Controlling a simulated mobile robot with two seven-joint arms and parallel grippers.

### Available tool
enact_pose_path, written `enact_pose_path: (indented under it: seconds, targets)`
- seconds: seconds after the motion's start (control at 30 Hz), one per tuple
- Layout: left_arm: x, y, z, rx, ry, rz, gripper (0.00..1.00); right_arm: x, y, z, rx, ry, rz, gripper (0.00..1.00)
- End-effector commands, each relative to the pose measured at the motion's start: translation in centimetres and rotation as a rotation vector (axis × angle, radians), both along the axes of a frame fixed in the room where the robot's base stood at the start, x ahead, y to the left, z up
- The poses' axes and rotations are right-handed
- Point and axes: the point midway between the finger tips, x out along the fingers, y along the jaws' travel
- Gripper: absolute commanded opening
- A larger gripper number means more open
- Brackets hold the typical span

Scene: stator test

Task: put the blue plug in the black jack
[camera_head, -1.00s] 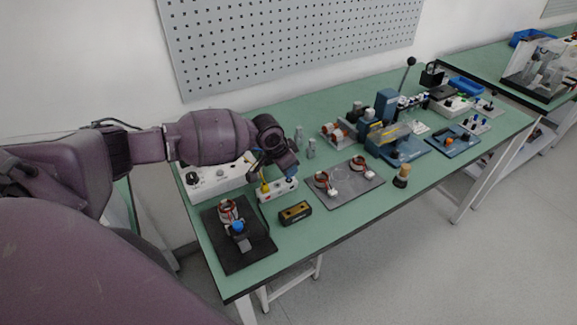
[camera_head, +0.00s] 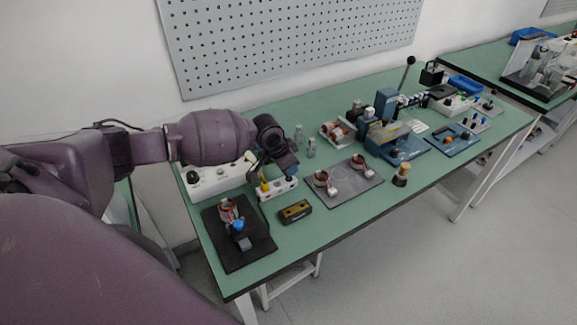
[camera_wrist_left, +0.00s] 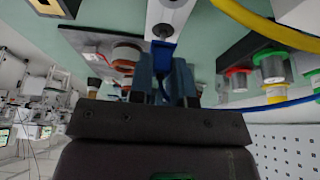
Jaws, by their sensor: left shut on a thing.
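My left gripper (camera_wrist_left: 164,80) is shut on the blue plug (camera_wrist_left: 162,52), which sits between its fingertips in the left wrist view. Just beyond the plug is a dark round jack (camera_wrist_left: 163,31) on the pale jack box, close to the plug's blue body. I cannot tell whether the plug's tip touches or enters it. In the head view the left gripper (camera_head: 289,176) is over the right end of the white jack box (camera_head: 280,192), and mostly hides the plug. A yellow plug (camera_head: 264,184) stands at the box's left end. My right gripper is not in view.
A white instrument box (camera_head: 215,178) stands behind the jack box. A black mat with a stator (camera_head: 228,210), a yellow-black meter (camera_head: 295,211) and a grey plate with two coils (camera_head: 345,190) lie nearby. Yellow and blue cables (camera_wrist_left: 270,35) pass close to the gripper.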

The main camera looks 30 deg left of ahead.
Motion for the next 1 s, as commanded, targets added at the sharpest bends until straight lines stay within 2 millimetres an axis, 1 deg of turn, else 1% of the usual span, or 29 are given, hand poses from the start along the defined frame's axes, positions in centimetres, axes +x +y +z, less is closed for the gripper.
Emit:
enact_pose_path:
  seconds: [0.47,0.77,1.0]
  targets:
    - [0.0,-0.1,-0.6,-0.001,0.0,0.0,0.0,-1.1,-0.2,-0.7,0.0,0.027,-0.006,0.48]
    - [0.0,-0.1,-0.7,0.0,0.0,0.0,0.0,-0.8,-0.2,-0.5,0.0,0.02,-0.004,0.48]
    - [0.0,0.0,-0.9,-0.001,0.001,0.001,0.0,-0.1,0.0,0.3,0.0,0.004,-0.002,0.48]
